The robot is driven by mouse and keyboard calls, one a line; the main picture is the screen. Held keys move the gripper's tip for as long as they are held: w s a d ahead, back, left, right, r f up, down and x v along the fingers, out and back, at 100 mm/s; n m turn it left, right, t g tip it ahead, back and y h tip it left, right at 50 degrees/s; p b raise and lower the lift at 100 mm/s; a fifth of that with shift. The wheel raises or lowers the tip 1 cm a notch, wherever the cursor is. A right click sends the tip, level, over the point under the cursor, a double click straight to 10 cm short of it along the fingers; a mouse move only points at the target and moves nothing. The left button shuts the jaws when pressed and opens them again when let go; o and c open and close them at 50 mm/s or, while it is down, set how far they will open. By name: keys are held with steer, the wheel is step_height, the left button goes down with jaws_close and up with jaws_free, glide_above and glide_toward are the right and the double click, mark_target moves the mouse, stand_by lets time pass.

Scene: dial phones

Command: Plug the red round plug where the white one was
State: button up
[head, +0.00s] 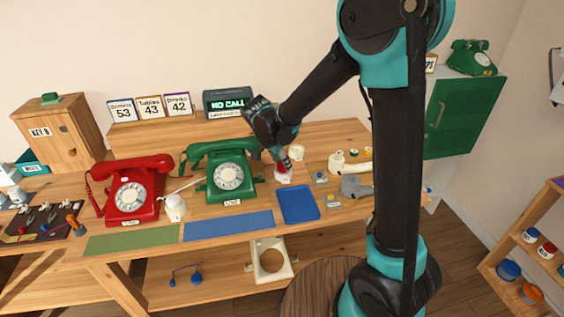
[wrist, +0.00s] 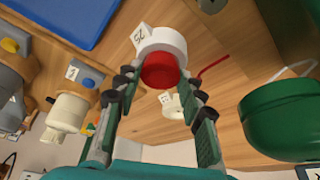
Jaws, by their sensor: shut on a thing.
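The red round plug (wrist: 158,72) sits between my fingertips in the wrist view, against a white round socket (wrist: 168,39) with a numbered tag. I cannot tell how deep it sits in it. My gripper (wrist: 158,84) is shut on the red plug; in the head view, my gripper (head: 287,161) points down over the table right of the green phone (head: 228,172). The red plug (head: 281,168) shows small there, above its white socket (head: 283,178). A white round piece (head: 175,207) stands between the phones, a pale cord beside it; I cannot tell whether it holds the white plug.
A blue tray (head: 298,204) lies in front of the socket. Another white piece (head: 296,153) stands just behind my gripper. The red phone (head: 133,190) is at left. Several small fittings and a grey object (head: 355,187) crowd the right side. Blue and green mats lie along the front.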

steer(key=o, duration=1.1)
steer(key=shift+r, duration=0.1)
steer(key=v, duration=1.1)
steer(key=shift+a+r, duration=0.1)
steer(key=shift+r, duration=0.3)
steer(key=shift+s, duration=0.1)
